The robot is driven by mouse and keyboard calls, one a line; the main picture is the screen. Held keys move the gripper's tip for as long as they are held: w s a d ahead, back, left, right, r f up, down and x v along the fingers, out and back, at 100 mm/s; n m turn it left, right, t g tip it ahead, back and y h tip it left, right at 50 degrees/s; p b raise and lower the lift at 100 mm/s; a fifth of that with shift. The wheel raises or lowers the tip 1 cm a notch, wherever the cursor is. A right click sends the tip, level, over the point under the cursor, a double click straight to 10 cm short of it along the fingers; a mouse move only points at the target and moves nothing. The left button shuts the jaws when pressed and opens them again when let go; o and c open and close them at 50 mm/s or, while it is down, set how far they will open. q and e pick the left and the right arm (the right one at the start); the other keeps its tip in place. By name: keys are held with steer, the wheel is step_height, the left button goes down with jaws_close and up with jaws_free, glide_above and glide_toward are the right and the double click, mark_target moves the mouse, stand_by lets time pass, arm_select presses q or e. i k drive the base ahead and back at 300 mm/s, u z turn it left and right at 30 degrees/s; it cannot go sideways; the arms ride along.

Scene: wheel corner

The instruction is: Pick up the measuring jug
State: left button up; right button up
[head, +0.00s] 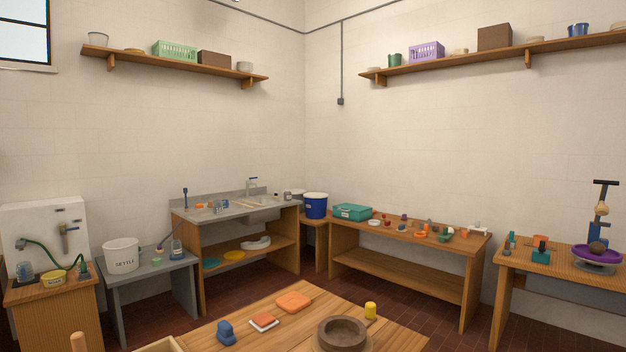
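I cannot tell for sure which vessel is the measuring jug. A small clear bluish vessel (177,247) stands upright on the low grey table at the left, right of a white bucket. Another bluish see-through vessel (25,271) stands on the wooden cabinet at the far left, beside a green hose. Both are small in the picture, and no handle or markings can be made out. Neither of my grippers is in view.
The white bucket (122,255) stands on the grey table (150,274). A wooden table (250,318) in front holds a brown round bowl (341,335), a yellow cylinder (370,310) and a blue object (226,332). A sink bench (185,215) stands behind. Brick floor shows between the furniture.

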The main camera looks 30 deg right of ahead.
mark_target(218, 207)
steer(key=z, duration=2.35)
steer(key=i, duration=4.55)
steer(key=u, duration=2.8)
steer(key=i, duration=3.55)
